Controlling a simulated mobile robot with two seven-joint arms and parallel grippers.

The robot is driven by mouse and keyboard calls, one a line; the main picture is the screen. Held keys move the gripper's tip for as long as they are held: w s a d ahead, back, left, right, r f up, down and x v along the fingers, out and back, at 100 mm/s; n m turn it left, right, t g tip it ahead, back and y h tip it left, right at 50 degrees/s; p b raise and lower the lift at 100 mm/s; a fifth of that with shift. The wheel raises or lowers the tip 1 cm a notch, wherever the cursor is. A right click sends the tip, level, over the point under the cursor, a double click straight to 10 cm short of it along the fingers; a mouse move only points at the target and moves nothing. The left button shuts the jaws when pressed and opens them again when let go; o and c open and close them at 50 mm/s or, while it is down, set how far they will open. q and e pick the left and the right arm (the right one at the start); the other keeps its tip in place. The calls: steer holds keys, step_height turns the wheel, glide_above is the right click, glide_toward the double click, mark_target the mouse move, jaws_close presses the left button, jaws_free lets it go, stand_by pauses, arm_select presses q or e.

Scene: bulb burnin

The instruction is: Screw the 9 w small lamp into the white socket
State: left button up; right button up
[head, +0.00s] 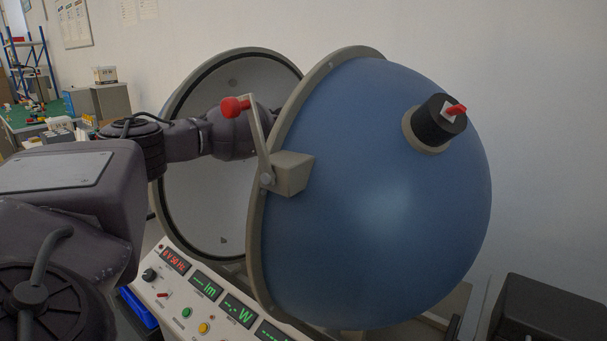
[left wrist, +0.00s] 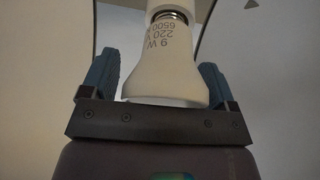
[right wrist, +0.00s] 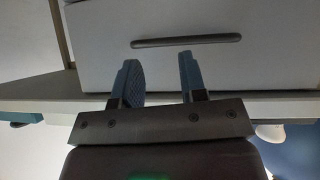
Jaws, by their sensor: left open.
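The 9 W lamp (left wrist: 165,65) shows in the left wrist view, with a white body and printed rating. Its metal screw base points up into the white socket (left wrist: 166,6) at the top edge of that view. I cannot tell how deep the thread sits. My left gripper (left wrist: 160,80) is open, one blue finger on each side of the lamp, with gaps visible between fingers and lamp. In the head view my left arm reaches between the sphere halves, and its gripper is hidden behind the blue half. My right gripper (right wrist: 160,80) is open and empty.
The blue half-sphere (head: 380,200) with a red-knobbed lever (head: 235,106) stands partly open from the pale inner half (head: 195,210). A control panel (head: 215,300) with lit displays lies below. A grey front with a dark handle (right wrist: 186,41) is ahead of my right gripper.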

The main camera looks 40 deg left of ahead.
steer(key=shift+r, duration=0.1)
